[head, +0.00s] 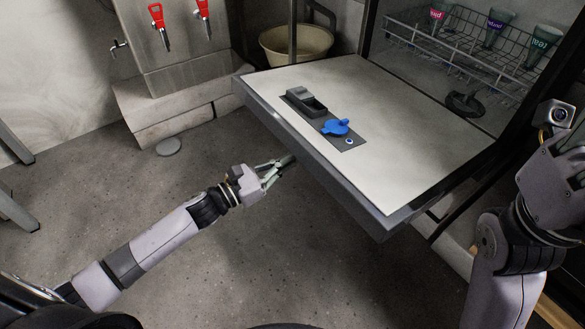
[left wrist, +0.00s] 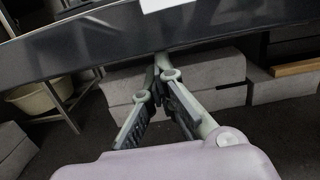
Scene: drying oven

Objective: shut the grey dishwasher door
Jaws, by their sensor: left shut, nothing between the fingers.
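The grey dishwasher door (head: 385,125) is open and lies about level, its pale inner face up. A dispenser panel with a blue cap (head: 336,127) is on that face. My left gripper (head: 285,162) is shut and empty at the door's front edge, its fingertips partly hidden under it. In the left wrist view, the door's dark edge (left wrist: 90,48) crosses the top and my left gripper (left wrist: 163,72) points at its underside. I cannot tell whether they touch. My right arm stands right of the door; its fingers are out of view.
A wire rack (head: 460,45) with several cups is inside the dishwasher. A beige tub (head: 297,42) stands behind the door. A steel unit with red taps (head: 180,45) stands on blocks at the back left. The floor before the door is clear.

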